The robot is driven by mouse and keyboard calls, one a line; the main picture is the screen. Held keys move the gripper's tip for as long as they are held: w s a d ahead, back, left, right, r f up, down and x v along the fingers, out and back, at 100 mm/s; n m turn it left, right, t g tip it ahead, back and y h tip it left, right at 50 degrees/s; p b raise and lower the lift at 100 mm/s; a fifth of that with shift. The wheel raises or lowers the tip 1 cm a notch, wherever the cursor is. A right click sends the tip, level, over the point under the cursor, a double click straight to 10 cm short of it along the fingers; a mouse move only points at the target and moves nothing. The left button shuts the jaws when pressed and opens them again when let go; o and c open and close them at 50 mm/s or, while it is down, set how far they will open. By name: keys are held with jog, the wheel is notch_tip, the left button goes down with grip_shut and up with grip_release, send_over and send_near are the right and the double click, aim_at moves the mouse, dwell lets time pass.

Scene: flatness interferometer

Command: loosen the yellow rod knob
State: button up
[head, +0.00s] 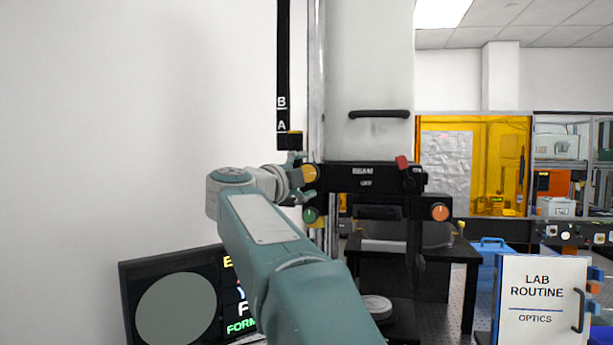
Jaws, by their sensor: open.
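The yellow rod knob (311,173) is on the left end of the black crossbar (355,177), beside the tall metal column. My gripper (305,178) reaches it from the left. One finger shows above the knob and one below it, with the knob between them. The jaws are open; whether either finger touches the knob cannot be told.
A green knob (309,215) sits just below the gripper. An orange knob (439,212) and a red knob (402,163) are on the right. A vertical black scale (284,70) hangs above the gripper. A dark screen (175,300) stands lower left.

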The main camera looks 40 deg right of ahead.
jog(key=v, duration=1.1)
jog(key=shift+a, duration=0.3)
jog(key=shift+s+d+f, duration=0.1)
jog(key=shift+f, duration=0.05)
